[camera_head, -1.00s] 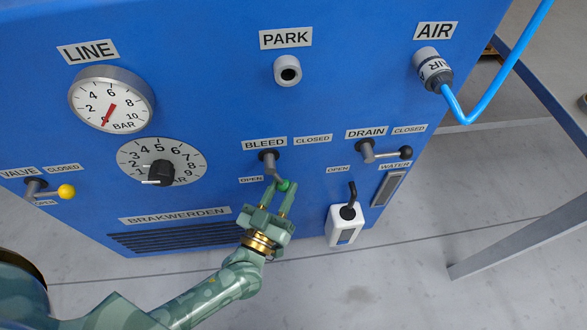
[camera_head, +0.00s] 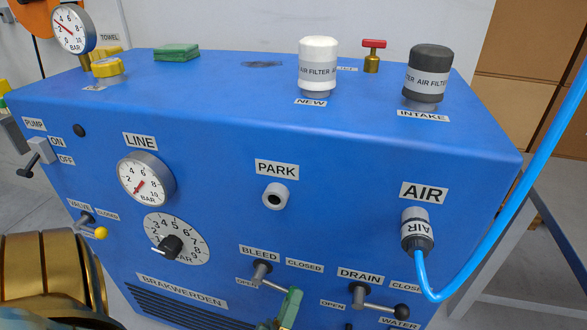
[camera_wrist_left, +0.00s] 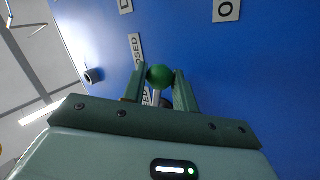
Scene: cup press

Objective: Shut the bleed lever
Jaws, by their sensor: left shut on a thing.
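The bleed lever (camera_head: 273,283) is on the blue machine front, under the BLEED label, with OPEN at its left and CLOSED at its upper right. Its arm slants right and somewhat down, roughly parallel to the drain lever. My left gripper (camera_head: 290,296) is at the lever's end, near the bottom edge of the head view. In the left wrist view its two green fingers (camera_wrist_left: 160,82) are shut on the lever's green knob (camera_wrist_left: 159,75). The knob is hidden by the fingers in the head view. My right gripper is not in view.
The drain lever (camera_head: 380,305) with a black knob is close to the right of my left gripper. The blue air hose (camera_head: 470,270) hangs farther right. A park port (camera_head: 275,196) and dial (camera_head: 176,239) are above and left.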

